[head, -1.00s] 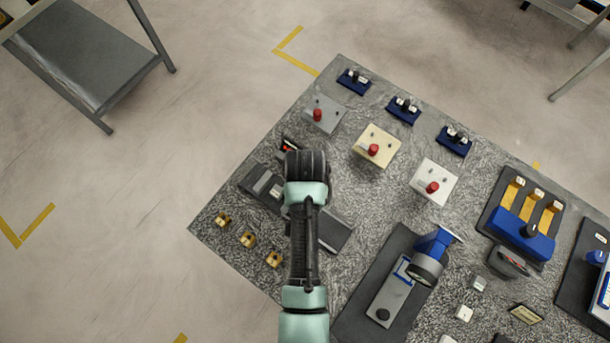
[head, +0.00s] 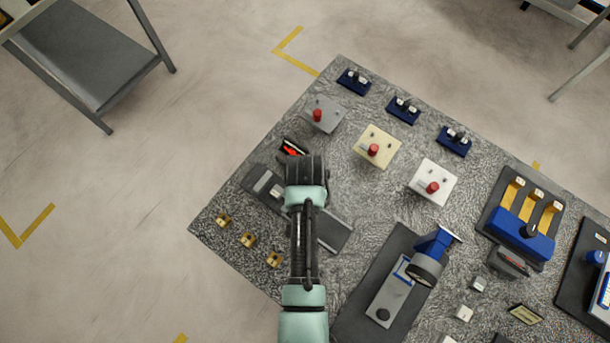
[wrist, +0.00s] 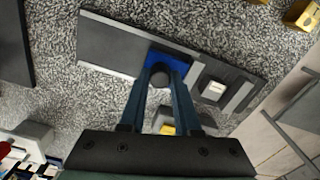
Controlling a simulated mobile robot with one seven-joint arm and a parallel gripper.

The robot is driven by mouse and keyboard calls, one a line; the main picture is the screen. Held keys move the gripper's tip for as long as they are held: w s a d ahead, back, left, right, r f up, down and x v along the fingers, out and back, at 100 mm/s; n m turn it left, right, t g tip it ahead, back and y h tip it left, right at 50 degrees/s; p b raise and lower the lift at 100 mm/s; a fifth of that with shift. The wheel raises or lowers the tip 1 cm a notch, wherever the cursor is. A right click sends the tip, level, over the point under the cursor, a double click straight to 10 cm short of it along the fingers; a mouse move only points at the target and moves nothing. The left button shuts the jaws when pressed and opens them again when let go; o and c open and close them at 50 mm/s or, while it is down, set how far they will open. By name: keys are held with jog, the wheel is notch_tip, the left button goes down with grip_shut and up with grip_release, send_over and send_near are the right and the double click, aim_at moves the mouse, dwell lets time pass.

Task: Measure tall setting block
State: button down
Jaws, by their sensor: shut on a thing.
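A dark gauge plate (head: 333,234) lies near the left corner of the speckled table, mostly under my arm in the head view. In the wrist view the plate (wrist: 118,45) carries a blue carriage (wrist: 181,64) with a dark round knob (wrist: 160,77). My gripper (wrist: 161,80) is shut on this knob; in the head view my wrist hides the grip. A small pale-topped block (wrist: 213,90) sits on the plate beside the carriage, near a grey bar (wrist: 239,97). I cannot tell whether it touches the carriage, or whether it is the tall setting block.
Several brass blocks, one of them here (head: 222,219), stand along the table's lower-left edge. A small dark unit with a red face (head: 292,148) lies behind my wrist. Panels with red knobs (head: 373,149) stand farther back. A blue-headed instrument (head: 433,243) stands to the right.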

jog(key=w+a, duration=0.2)
jog(key=a, duration=0.1)
jog(key=shift+w+a+b, duration=0.2)
jog(key=shift+w+b, duration=0.05)
jog(key=shift+b, duration=0.15)
jog(key=c, duration=0.6)
grip_release()
jog(key=shift+r, duration=0.1)
notch_tip(320, 180, up, 13)
jog(key=shift+f+b, duration=0.1)
jog(key=shift+b, duration=0.45)
dwell(0.4)
